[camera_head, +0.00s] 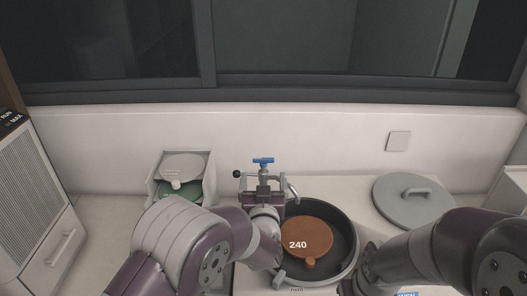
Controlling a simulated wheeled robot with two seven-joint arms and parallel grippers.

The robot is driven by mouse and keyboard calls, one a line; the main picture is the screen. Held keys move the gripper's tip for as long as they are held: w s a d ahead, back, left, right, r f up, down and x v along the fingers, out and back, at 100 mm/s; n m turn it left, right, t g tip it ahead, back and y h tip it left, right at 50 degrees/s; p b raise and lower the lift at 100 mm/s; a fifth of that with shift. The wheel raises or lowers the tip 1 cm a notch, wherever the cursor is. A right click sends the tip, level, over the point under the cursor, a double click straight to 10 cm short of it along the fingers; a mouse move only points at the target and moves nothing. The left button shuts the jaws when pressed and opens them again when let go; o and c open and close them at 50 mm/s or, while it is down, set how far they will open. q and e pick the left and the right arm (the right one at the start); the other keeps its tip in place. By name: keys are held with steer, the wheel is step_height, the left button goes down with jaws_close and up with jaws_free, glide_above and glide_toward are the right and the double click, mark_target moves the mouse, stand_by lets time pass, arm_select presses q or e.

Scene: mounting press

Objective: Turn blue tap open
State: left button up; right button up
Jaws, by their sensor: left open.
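The blue tap (263,161) is a small T-shaped handle on a metal stem, standing in front of the white wall behind the round black mould. My left gripper (262,186) is open, just below and in front of the tap in the picture. Its fingers overlap the metal fittings under the handle, so I cannot tell whether they touch anything. The blue handle itself is in plain view above the fingers. My right arm comes in from the right, and its dark end (366,266) is beside the black mould; its fingers do not show clearly.
The black round mould (346,232) holds a brown disc (306,236) marked 240. A grey round lid (413,200) with a handle lies at the right. A grey holder with a green disc (180,190) stands at the left, beyond it a cabinet (38,195).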

mark_target(264, 161)
arm_select(q)
steer(key=w+p, duration=0.4)
steer(key=w, duration=0.7)
steer(key=shift+w, duration=0.15)
steer(key=shift+w+f+p, duration=0.1)
steer(key=shift+w+p, duration=0.05)
steer(key=shift+p, duration=0.2)
steer(key=shift+w+f, duration=0.15)
steer(key=shift+w, duration=0.2)
steer(key=c, duration=1)
